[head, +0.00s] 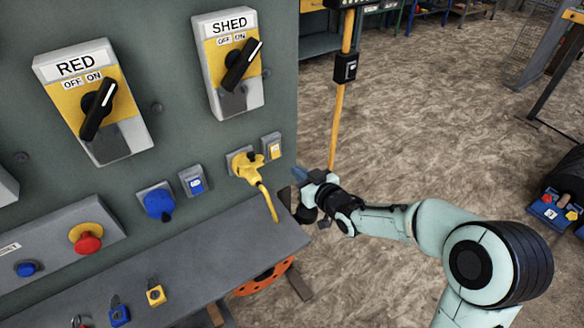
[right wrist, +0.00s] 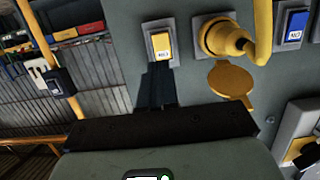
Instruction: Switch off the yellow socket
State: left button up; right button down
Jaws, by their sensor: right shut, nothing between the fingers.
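The yellow socket (head: 245,165) is on the green panel with a yellow plug and cable in it; it also shows in the right wrist view (right wrist: 222,38), its round yellow cover swung open. Just right of it in the head view is a small switch with a yellow rocker (head: 273,149). In the right wrist view the yellow switch (right wrist: 160,46) lies just beyond the fingertips. My right gripper (head: 299,174) is shut and empty, right of the panel's edge, its fingers toward the switch (right wrist: 157,72). Contact cannot be told. My left gripper is not in view.
A blue socket (head: 158,203) and blue switch (head: 194,182) sit left of the yellow pair. RED (head: 92,100) and SHED (head: 229,65) rotary switches are above. A grey shelf (head: 190,258) juts out below. A yellow post (head: 338,120) stands behind my right gripper.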

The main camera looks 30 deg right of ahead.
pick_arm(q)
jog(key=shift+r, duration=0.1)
pick_arm(e)
jog(key=v, duration=0.4)
jog(key=shift+s+r, duration=0.1)
jog(key=shift+s, duration=0.3)
